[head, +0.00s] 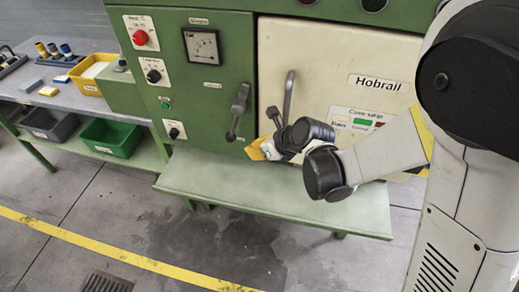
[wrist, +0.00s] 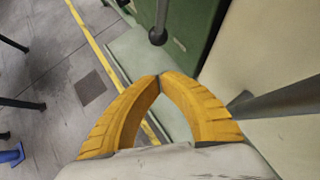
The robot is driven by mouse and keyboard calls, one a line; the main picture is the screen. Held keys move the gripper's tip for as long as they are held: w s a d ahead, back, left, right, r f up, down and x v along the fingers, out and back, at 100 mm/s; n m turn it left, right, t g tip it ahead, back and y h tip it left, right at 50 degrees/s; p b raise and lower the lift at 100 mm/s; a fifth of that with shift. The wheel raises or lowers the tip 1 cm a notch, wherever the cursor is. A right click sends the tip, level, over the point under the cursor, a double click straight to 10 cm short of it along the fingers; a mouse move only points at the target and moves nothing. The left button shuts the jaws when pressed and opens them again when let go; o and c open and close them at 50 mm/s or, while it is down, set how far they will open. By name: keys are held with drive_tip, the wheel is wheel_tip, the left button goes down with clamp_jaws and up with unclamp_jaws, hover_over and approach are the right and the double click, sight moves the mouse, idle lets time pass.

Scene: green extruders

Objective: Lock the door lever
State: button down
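The cream door (head: 335,75), marked "Hobrail", carries a grey lever (head: 289,95) near its left edge. This lever stands nearly upright, and its lower part is partly hidden by my wrist. A second dark lever (head: 238,112) is on the green panel left of the door, tilted with its knob end low. My gripper (head: 253,150) has yellow fingers and is just below the two levers, in front of the machine. In the wrist view its fingertips (wrist: 160,76) meet with nothing between them. There a grey bar (wrist: 285,100) is right of the fingers, and a knobbed lever (wrist: 159,30) is ahead, both apart from them.
A green ledge (head: 270,190) juts out below the door and my gripper. A bench (head: 50,95) at left holds a yellow bin (head: 92,75), with a green bin (head: 112,137) and a grey bin (head: 50,124) beneath. The floor in front is clear.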

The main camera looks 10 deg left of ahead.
drive_tip(key=w+a+f+b, duration=0.2)
drive_tip(key=w+a, duration=0.1)
drive_tip(key=a, duration=0.2)
drive_tip(key=shift+w+a+f, duration=0.2)
drive_tip(key=shift+f, duration=0.2)
drive_tip(key=shift+w+a, duration=0.1)
drive_tip(key=shift+a, duration=0.05)
drive_tip(key=shift+a, duration=0.25)
